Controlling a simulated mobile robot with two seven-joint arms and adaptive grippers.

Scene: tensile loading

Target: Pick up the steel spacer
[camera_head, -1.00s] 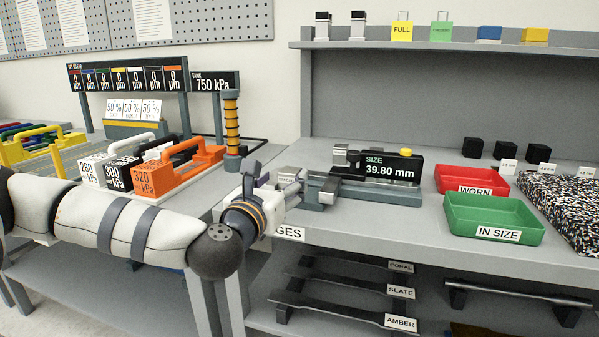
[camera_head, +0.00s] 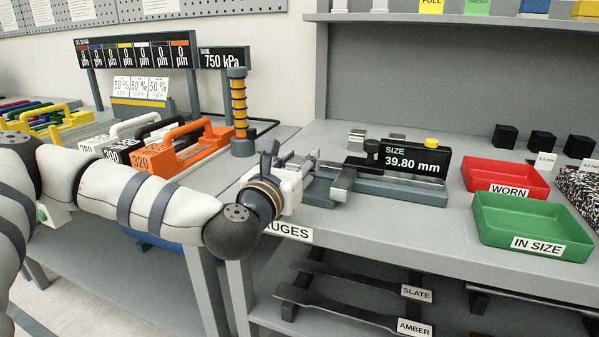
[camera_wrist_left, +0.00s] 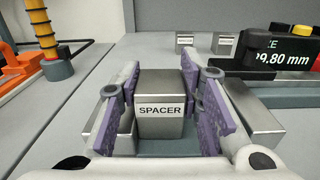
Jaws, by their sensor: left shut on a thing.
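The steel spacer (camera_wrist_left: 161,112) is a grey metal block with a white SPACER label, in the middle of the left wrist view. My left gripper (camera_wrist_left: 163,100) has its purple finger pads on both sides of it and is shut on it. In the head view my left gripper (camera_head: 290,172) is at the left end of the size gauge (camera_head: 392,187), and the hand hides most of the spacer. Metal blocks flank the fingers in the wrist view. I cannot tell whether the spacer is clear of the surface beneath. My right gripper is not in view.
The gauge display (camera_head: 412,160) reads 39.80 mm. A red WORN tray (camera_head: 535,187) and a green IN SIZE tray (camera_head: 485,225) are at right. Small labelled blocks (camera_wrist_left: 185,40) stand behind the gauge. A ringed orange post (camera_head: 240,105) and coloured weights (camera_head: 185,150) are at left.

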